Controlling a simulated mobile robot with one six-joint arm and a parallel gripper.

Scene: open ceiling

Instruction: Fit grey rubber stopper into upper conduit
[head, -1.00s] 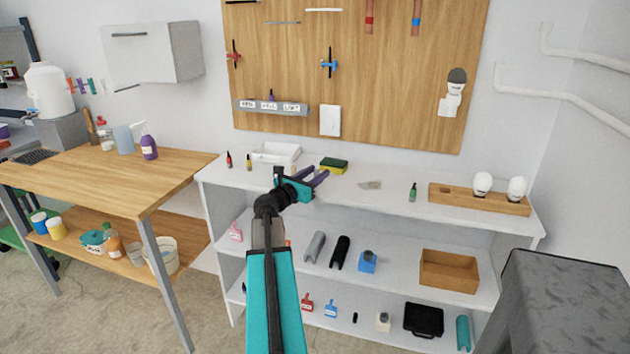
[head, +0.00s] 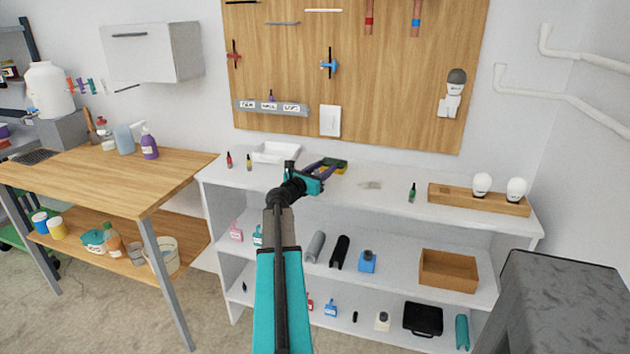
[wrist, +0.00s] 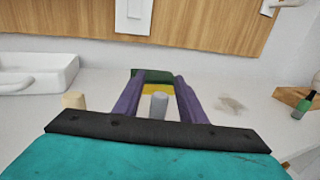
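The grey rubber stopper (wrist: 158,106) stands upright on the white shelf top in the wrist view, between the two purple fingers of my gripper (wrist: 158,88). A gap shows on each side of it, so my gripper is open and not holding it. In the head view my gripper (head: 328,170) is over the shelf top, and I cannot make out the stopper there. The upper conduit (head: 575,55) is a white pipe on the wall at the upper right, far from my gripper. A lower white pipe (head: 545,95) runs beneath it.
A yellow and green sponge (wrist: 152,82) lies just beyond the fingers. A beige cork-like piece (wrist: 73,101) is left of my gripper, near a white tray (head: 276,154). A green bottle (head: 412,192) and a wooden bulb holder (head: 460,201) are to the right. A dark grey block (head: 565,300) stands front right.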

